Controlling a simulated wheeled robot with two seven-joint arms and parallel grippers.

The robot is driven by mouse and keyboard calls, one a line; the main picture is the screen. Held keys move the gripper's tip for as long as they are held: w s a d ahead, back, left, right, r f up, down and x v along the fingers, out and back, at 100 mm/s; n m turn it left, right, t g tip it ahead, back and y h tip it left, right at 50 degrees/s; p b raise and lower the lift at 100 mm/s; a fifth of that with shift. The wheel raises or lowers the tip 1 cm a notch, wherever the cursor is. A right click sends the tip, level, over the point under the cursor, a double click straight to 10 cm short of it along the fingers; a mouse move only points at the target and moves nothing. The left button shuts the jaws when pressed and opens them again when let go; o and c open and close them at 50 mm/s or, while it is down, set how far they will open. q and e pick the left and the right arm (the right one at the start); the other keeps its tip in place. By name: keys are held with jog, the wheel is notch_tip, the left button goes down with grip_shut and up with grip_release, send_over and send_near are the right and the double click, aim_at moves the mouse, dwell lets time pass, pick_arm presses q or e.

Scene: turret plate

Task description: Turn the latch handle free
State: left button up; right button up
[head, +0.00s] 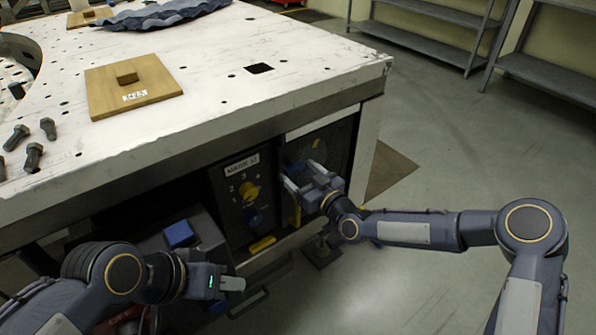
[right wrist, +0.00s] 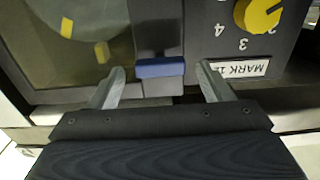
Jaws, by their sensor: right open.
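The latch handle (right wrist: 160,68) shows in the right wrist view as a blue-ended bar on a dark upright piece, between a dark window and the dial panel. In the head view a bit of blue (head: 297,167) shows there, mostly hidden by my gripper. My right gripper (head: 305,187) is open at the front of the cabinet. In the right wrist view its fingertips (right wrist: 160,76) stand on either side of the blue bar, with gaps on both sides; contact is not visible. My left gripper (head: 228,284) is low at the left, away from the latch; its finger gap is not visible.
The dial panel (head: 238,190) with a yellow knob (head: 249,191) is left of the latch. The white tabletop (head: 215,95) overhangs the cabinet. Bolts (head: 33,155) and a wooden board (head: 131,88) lie on it. The floor (head: 450,160) at right is clear.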

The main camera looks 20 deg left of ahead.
jog(key=shift+x, duration=0.8)
jog(key=c, duration=1)
jog(key=shift+f, duration=0.1)
